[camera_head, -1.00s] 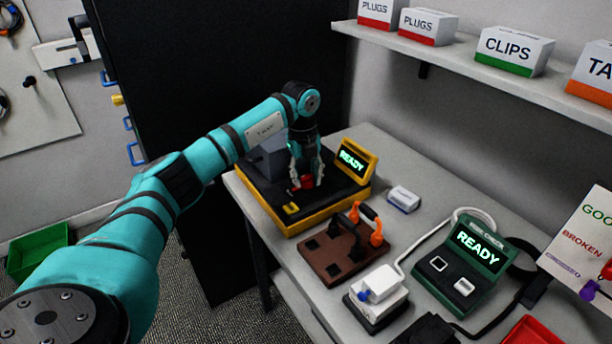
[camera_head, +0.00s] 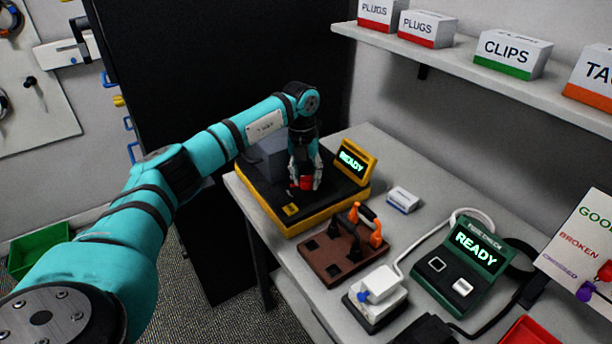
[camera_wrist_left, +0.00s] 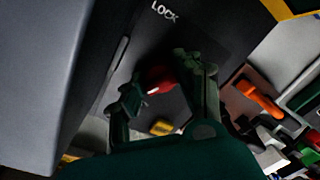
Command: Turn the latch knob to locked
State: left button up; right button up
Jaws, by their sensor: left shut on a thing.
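The latch knob (camera_head: 306,183) is red and sits on the black top of the yellow-edged machine (camera_head: 268,207). My left gripper (camera_head: 305,185) points down over it and is shut on it. In the left wrist view, the red knob (camera_wrist_left: 159,79) lies between the two fingers of my left gripper (camera_wrist_left: 160,88). The word LOCK (camera_wrist_left: 165,12) is printed on the black surface beyond the knob. The knob's exact angle cannot be told. The machine's screen (camera_head: 353,160) reads READY in green. My right gripper is not in view.
A brown block (camera_head: 325,268) with orange and black clamps stands in front of the machine. A white device (camera_head: 379,288), a green READY checker (camera_head: 463,262) and a small white box (camera_head: 403,199) lie to the right. A shelf (camera_head: 480,72) with labelled boxes hangs above. A grey block (camera_wrist_left: 40,70) stands close beside my left gripper.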

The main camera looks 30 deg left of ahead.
aim_at(307, 176)
pick_arm(q)
jog(key=m, duration=0.6)
jog(key=shift+w+r, duration=0.1)
jog(key=m, duration=0.5)
jog(key=shift+m, duration=0.3)
jog(key=shift+m+g, duration=0.3)
jog(key=o, duration=1.1)
jog(key=shift+o, duration=0.2)
notch_tip(307, 176, up, 10)
